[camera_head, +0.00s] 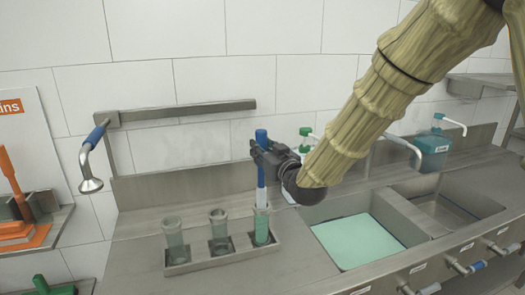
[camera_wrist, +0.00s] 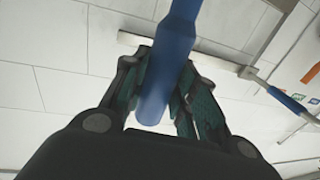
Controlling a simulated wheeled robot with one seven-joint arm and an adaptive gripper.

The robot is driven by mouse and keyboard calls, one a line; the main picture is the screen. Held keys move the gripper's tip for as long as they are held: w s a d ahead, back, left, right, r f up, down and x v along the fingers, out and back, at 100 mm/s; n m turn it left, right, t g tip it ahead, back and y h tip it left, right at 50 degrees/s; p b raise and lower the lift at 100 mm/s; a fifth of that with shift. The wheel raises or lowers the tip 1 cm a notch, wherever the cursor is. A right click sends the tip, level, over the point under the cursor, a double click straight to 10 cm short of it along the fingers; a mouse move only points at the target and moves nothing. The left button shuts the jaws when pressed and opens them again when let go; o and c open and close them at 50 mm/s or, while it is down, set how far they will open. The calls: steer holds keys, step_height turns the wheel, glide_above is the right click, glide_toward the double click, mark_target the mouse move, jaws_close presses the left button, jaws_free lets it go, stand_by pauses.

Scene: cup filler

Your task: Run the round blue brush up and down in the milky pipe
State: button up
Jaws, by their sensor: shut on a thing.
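My gripper (camera_head: 262,155) is shut on the blue handle of the brush (camera_head: 261,176), which stands upright. In the wrist view, the blue handle (camera_wrist: 181,45) runs between my dark fingers (camera_wrist: 170,95). The brush's lower end is pale and meets the mouth of the rightmost pipe (camera_head: 262,228); its tip cannot be made out inside. That pipe looks pale at the top and greenish below. Two more translucent pipes, the left one (camera_head: 174,240) and the middle one (camera_head: 219,232), stand beside it in a metal tray (camera_head: 215,262).
A sink with pale green liquid (camera_head: 358,240) lies right of the tray, with an empty basin (camera_head: 440,211) beyond. A blue-handled sprayer (camera_head: 92,160) hangs at the left wall. Pump bottles (camera_head: 432,148) stand at the back. Orange tools (camera_head: 20,225) sit at far left.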

mark_target(262, 131)
steer(key=shift+r+p, duration=1.75)
steer(key=shift+r, duration=2.2)
